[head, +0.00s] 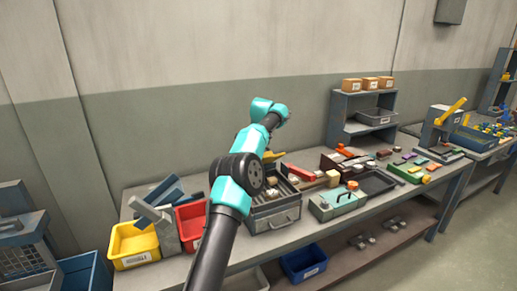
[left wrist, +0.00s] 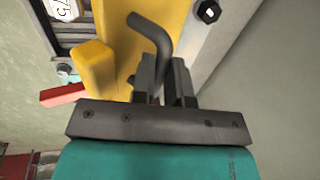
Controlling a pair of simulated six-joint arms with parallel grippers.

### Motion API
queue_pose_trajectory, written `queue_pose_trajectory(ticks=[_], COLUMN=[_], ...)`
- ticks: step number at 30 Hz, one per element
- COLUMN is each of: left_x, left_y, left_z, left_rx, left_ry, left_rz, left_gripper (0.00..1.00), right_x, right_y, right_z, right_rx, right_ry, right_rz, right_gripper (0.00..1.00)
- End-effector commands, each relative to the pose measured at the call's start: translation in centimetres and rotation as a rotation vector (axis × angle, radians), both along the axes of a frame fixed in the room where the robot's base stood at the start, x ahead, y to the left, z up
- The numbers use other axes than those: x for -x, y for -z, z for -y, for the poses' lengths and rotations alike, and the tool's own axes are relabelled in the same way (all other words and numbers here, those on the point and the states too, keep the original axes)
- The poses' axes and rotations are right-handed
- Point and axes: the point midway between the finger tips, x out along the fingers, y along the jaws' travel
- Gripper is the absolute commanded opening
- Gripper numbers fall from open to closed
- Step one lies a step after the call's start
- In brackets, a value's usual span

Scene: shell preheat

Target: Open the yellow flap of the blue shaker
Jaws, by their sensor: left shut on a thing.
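In the left wrist view, a dark bent rod (left wrist: 158,36) stands in front of a flat yellow panel (left wrist: 112,22), probably the flap. My left gripper (left wrist: 165,72) is shut on this rod, with its lower end between the fingers. A yellow block (left wrist: 97,70) sits beside the panel at the left. In the head view, a yellow piece (head: 273,156) shows just right of my left arm. My left gripper itself cannot be made out there. I cannot clearly make out the blue shaker body; my arm covers part of that area. My right gripper is in neither view.
A grey drawer unit (head: 276,219) stands right of my arm, with a green box (head: 337,204) farther right. Yellow (head: 133,245) and red (head: 190,222) bins stand left of it. A grey bolted beam (left wrist: 226,45) runs close beside the panel in the wrist view.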

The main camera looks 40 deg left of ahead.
Motion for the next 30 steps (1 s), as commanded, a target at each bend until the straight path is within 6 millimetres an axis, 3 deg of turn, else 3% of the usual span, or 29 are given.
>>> queue_pose_trajectory(ticks=[1, 5, 6, 14, 24, 30], left_x=[0.1, 0.1, 0.1, 0.0, 0.1, 1.4], left_y=[0.9, 0.9, 1.0, 0.5, 0.1, -1.7], left_z=[-0.2, -0.2, -0.2, -0.1, -0.2, -1.3], left_rx=[0.003, 0.002, 0.002, 0.001, 0.0, 0.0], left_ry=[0.001, 0.001, 0.001, 0.0, -0.003, -0.021], left_rz=[-0.013, -0.014, -0.014, -0.008, -0.004, -0.002], left_gripper=[0.0, 0.0, 0.17, 0.4, 0.4, 0.4], right_x=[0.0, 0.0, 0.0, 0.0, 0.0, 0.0], right_y=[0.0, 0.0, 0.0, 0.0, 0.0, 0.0], right_z=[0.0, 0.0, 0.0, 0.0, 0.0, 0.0], right_rx=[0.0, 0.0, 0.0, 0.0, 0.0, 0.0], right_ry=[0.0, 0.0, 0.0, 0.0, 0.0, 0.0], right_rz=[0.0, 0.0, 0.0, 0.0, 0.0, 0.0], right_gripper=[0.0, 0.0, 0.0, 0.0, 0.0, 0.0])
